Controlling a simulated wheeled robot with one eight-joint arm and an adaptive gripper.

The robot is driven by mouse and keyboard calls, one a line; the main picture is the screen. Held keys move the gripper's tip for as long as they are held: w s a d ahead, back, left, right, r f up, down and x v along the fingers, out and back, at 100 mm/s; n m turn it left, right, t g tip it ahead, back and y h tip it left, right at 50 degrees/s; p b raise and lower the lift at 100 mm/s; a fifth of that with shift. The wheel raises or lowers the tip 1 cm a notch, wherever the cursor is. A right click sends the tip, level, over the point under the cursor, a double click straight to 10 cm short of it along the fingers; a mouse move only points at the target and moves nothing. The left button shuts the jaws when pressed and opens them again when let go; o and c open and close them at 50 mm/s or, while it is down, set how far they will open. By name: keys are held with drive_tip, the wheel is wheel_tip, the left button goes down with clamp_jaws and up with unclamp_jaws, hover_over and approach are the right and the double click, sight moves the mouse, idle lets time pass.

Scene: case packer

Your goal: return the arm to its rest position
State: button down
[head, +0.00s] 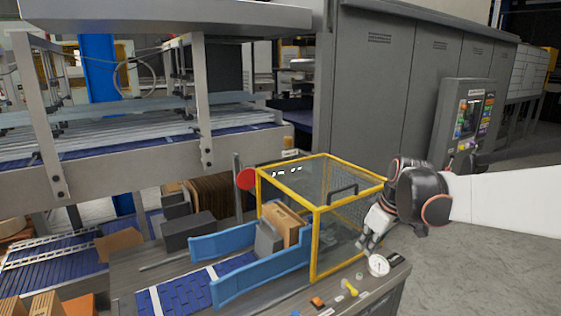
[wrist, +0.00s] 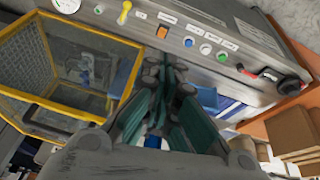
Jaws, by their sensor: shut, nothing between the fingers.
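My arm (head: 500,198) comes in from the right edge of the head view, white with a dark joint. My gripper (head: 368,241) hangs at its end, just right of the yellow-framed guard (head: 316,245) and above the machine's control panel edge. In the wrist view my gripper (wrist: 172,78) points toward the control panel (wrist: 240,45), its dark green finger pads close together. I see nothing held between them. Whether the fingertips touch the panel is unclear.
A dial gauge (head: 378,264) and a yellow switch (head: 350,288) sit close below my gripper. A brown carton (head: 284,222) stands behind the guard's clear panels. Grey cabinets (head: 390,95) and a touchscreen pedestal (head: 470,118) stand behind. Grey floor (head: 480,265) is clear at the right.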

drive_tip(key=s+a+m+t+h, duration=0.1)
drive_tip(key=s+m, duration=0.6)
drive_tip(key=s, duration=1.9)
drive_tip(key=a+t, duration=0.1)
drive_tip(key=t, duration=0.1)
drive_tip(key=shift+s+a+r+m+t+h, duration=0.25)
drive_tip(key=shift+a+r+m+t+h, duration=0.05)
drive_tip(key=shift+a+r+m+h, duration=0.1)
drive_tip(key=shift+f, duration=0.1)
idle(0.5)
drive_tip(key=w+d+f+b, duration=0.2)
drive_tip(key=w+d+f, duration=0.1)
drive_tip(key=w, duration=1.4)
drive_tip(key=w+d+f+b, duration=0.3)
drive_tip(key=w+d+f, duration=0.1)
drive_tip(key=w, duration=1.3)
drive_tip(key=w+d+f+b, duration=0.3)
drive_tip(key=w+d, duration=0.2)
drive_tip(key=w, duration=1.2)
drive_tip(key=shift+f, duration=0.15)
drive_tip(key=shift+d, duration=0.1)
